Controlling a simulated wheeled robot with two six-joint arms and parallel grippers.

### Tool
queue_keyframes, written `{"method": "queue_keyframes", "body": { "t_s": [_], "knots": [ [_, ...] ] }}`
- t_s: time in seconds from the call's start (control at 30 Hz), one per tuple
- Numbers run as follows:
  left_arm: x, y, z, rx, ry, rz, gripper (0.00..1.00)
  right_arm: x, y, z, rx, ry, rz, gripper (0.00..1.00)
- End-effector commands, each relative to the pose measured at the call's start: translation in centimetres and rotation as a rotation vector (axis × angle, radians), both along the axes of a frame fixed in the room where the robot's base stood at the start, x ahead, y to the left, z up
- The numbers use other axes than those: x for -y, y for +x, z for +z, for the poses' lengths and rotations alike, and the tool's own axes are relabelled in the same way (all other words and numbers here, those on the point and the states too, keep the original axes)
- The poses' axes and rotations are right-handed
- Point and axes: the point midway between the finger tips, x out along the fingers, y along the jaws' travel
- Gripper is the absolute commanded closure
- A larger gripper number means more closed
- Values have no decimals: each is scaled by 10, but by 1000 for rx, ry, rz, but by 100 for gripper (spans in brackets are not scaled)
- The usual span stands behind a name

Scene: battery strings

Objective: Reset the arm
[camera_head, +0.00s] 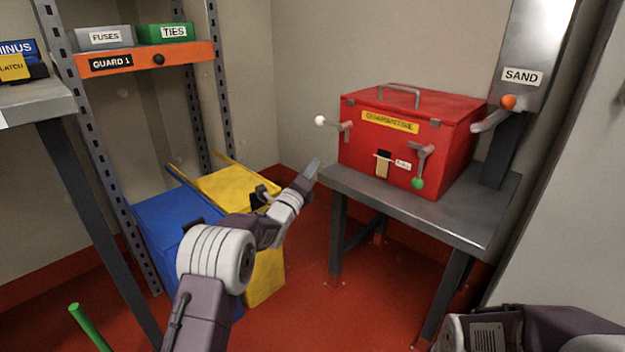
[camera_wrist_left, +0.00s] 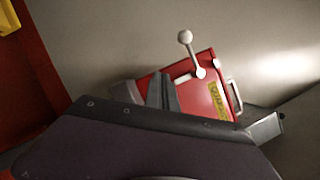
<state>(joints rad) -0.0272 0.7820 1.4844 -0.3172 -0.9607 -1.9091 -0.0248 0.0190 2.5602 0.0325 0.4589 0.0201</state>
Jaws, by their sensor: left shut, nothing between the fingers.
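My left arm (camera_head: 215,258) reaches up from the bottom of the head view. Its left gripper (camera_head: 312,170) is shut and empty, in the air left of the red quarantine box (camera_head: 385,150) and its table. In the left wrist view the red box (camera_wrist_left: 200,95) shows tilted beyond the gripper, with a white-knobbed lever (camera_wrist_left: 186,38). Part of my right arm (camera_head: 535,332) shows at the bottom right; its gripper is outside the view.
The red box stands on a grey metal table (camera_head: 450,215), with white-knobbed (camera_head: 320,120) and green-knobbed (camera_head: 417,183) levers. A SAND chute (camera_head: 525,60) with an orange-knobbed lever stands behind right. Blue (camera_head: 165,215) and yellow (camera_head: 265,280) bins stand on the floor at left, beside a shelf rack (camera_head: 150,62).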

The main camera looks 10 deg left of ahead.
Motion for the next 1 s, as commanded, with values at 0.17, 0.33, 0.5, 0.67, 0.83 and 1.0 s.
{"method": "queue_keyframes", "body": {
  "t_s": [0.17, 0.33, 0.5, 0.67, 0.83, 1.0],
  "knots": [
    [-1, -2, 1, 0, 0, 0, 100, 0, 0, -1, 0, 0, 0, 100],
    [0, -1, 2, 0, 0, 0, 100, 0, 0, 0, 0, 0, 0, 100],
    [-1, -8, 76, 54, -1, 0, 100, 0, 0, 39, 0, 0, 0, 100],
    [-11, -48, 206, 25, -32, 32, 100, 0, 0, 122, 1, 0, 0, 100],
    [-50, -132, 164, -590, -514, 193, 100, 0, 1, 194, 1, 0, 0, 100],
    [-68, -244, 59, -1052, -1026, 521, 100, 0, 0, 206, 0, 0, 0, 100]
  ]
}}
